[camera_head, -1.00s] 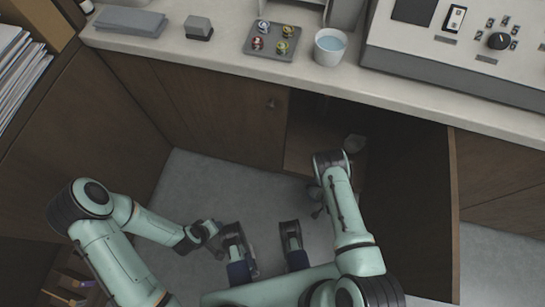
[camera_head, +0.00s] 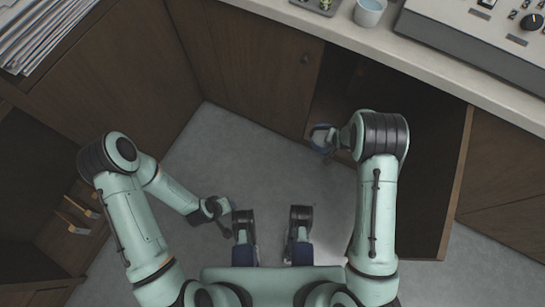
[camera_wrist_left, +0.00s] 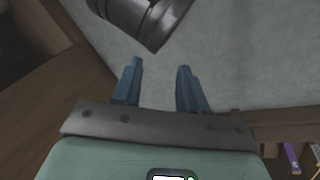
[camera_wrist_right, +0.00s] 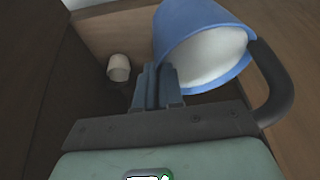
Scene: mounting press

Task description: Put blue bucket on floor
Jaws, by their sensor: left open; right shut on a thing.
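The blue bucket (camera_wrist_right: 205,45) has a white inside and a dark curved handle. It lies tilted in the right wrist view, its open mouth facing right and down. My right gripper (camera_wrist_right: 160,85) is shut on its rim or wall; the exact contact is partly hidden. In the head view the bucket (camera_head: 321,138) shows small, at the opening of the cabinet under the counter, above the floor. My right gripper (camera_head: 336,140) is beside it. My left gripper (camera_head: 224,212) is open and empty over the grey floor (camera_head: 245,150); its fingers (camera_wrist_left: 158,85) show apart in the left wrist view.
The open cabinet door (camera_head: 455,185) stands right of my right arm. A small whitish cup (camera_wrist_right: 119,67) is inside the cabinet. A cup (camera_head: 369,12) and a control machine (camera_head: 485,40) stand on the counter. Floor between my arms is clear.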

